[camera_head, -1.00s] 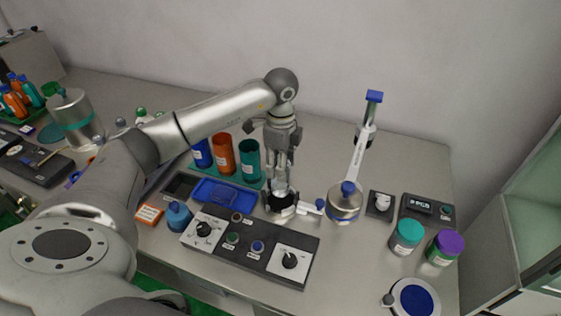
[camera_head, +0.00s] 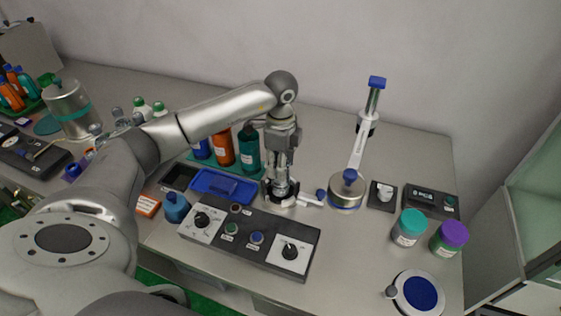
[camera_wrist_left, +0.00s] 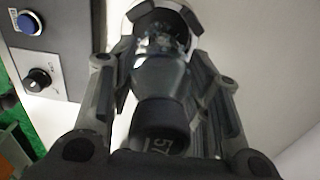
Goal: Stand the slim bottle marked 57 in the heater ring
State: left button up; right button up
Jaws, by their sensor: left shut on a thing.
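The slim bottle is clear with a dark cap marked 57 (camera_wrist_left: 160,140). It is held upright, and in the head view its clear body (camera_head: 281,183) shows below the fingers. My left gripper (camera_head: 282,172) is shut on it, with a finger on each side in the wrist view (camera_wrist_left: 165,95). The heater ring (camera_head: 270,198) stands behind the control box, at the bottle's lower end. In the wrist view the ring's dark and metal parts (camera_wrist_left: 187,18) surround the bottle's far end. I cannot tell whether the bottle rests on the bottom. My right gripper is not in view.
The control box (camera_head: 270,249) with knobs and buttons lies just in front of the ring. A blue tray (camera_head: 225,187) and dark, orange and teal bottles (camera_head: 249,150) stand left. A press with a lever (camera_head: 346,194) stands close right. Jars (camera_head: 409,228) stand further right.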

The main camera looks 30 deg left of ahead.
pick_arm(q)
jog(key=shift+f, duration=0.4)
jog(key=o, duration=1.3)
jog(key=o, duration=0.5)
jog(key=shift+r+p, duration=3.2)
jog(key=shift+r, duration=1.35)
